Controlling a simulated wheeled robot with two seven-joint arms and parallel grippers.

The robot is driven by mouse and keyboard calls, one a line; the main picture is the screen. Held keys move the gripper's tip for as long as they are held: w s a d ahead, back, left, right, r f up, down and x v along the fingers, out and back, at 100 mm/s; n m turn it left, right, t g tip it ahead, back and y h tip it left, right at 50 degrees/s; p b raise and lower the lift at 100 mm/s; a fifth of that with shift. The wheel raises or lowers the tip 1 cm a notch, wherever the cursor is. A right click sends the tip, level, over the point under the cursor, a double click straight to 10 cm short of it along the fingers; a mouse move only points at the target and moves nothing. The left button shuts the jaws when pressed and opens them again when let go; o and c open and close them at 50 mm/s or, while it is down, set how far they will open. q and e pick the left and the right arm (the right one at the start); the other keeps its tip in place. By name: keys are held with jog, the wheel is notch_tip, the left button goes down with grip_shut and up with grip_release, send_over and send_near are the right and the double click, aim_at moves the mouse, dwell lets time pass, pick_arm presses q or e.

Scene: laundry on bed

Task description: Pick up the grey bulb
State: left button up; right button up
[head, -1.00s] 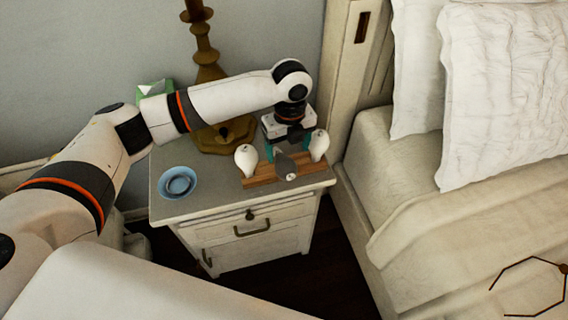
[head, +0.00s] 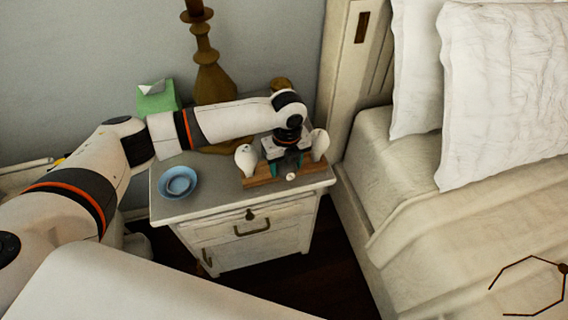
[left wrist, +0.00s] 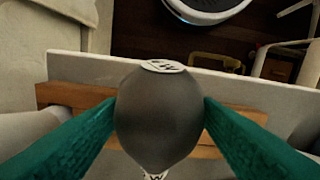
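The grey bulb (left wrist: 158,112) fills the middle of the left wrist view, with white printed ends. In the head view it is mostly hidden by my left gripper (head: 287,164), and its small pale end (head: 291,177) shows below the fingers. The green fingers lie on both sides of the bulb and appear to touch it at its widest part. The bulb is at the wooden rack (head: 258,181), between two white bulbs, one on the left (head: 246,160) and one on the right (head: 319,144). My right gripper is not in view.
The rack stands near the nightstand's (head: 212,202) front edge. A blue bowl (head: 178,183) is at the left, with a green tissue box (head: 157,98) and a brown lamp (head: 213,80) behind. The bed (head: 440,200) is close on the right.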

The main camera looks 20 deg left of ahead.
pick_arm(q)
jog(key=c, duration=0.6)
